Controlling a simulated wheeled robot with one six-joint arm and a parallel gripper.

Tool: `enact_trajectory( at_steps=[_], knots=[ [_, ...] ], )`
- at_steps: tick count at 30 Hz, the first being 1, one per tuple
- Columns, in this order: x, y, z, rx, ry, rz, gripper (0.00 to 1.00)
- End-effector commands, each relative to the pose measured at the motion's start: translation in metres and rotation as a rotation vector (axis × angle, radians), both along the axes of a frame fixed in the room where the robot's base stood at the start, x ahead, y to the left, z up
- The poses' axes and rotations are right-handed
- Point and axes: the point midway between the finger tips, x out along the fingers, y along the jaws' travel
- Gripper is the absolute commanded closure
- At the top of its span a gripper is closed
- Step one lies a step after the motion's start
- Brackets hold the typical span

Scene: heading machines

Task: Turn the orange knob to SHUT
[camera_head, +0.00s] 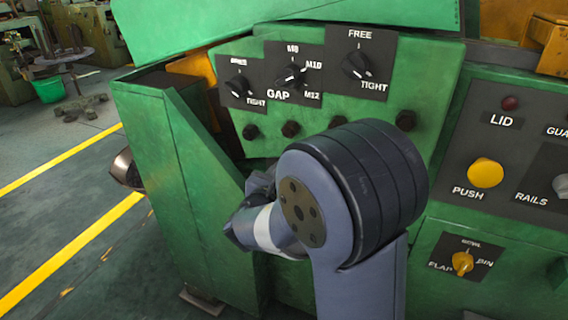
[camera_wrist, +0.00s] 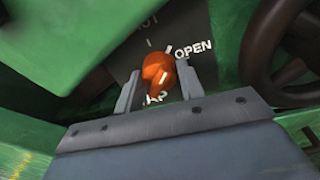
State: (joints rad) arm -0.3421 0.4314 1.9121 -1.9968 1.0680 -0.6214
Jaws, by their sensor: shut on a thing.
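The orange knob (camera_wrist: 158,72) sits on a dark label plate in the wrist view. The word OPEN is printed to its right, a partly cut-off word ending in "UT" is above it, and a partly covered word is below it. A white mark on the knob slants up and to the right, more toward OPEN. My gripper (camera_wrist: 159,80) has one finger on each side of the knob and is shut on it. In the head view my arm and the green housing hide the knob and the fingertips.
A dark handwheel (camera_wrist: 290,45) stands close to the right of the knob. A green machine wall (camera_head: 170,180) rises beside my arm. Black GAP dials (camera_head: 290,75) are above it, and a yellow PUSH button (camera_head: 485,173) and yellow FLAP/BIN knob (camera_head: 462,263) are at right.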

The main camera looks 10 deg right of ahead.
Motion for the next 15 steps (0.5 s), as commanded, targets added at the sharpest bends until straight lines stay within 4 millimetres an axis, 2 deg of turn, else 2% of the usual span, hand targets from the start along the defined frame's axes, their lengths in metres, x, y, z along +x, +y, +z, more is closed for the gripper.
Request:
enact_trajectory(
  at_steps=[1, 15],
  knots=[
    [0.0001, 0.0004, 0.0047, -0.037, 0.032, 0.000, 0.86],
    [0.0007, 0.0016, 0.0050, -0.375, 0.292, 0.002, 0.86]
  ],
)
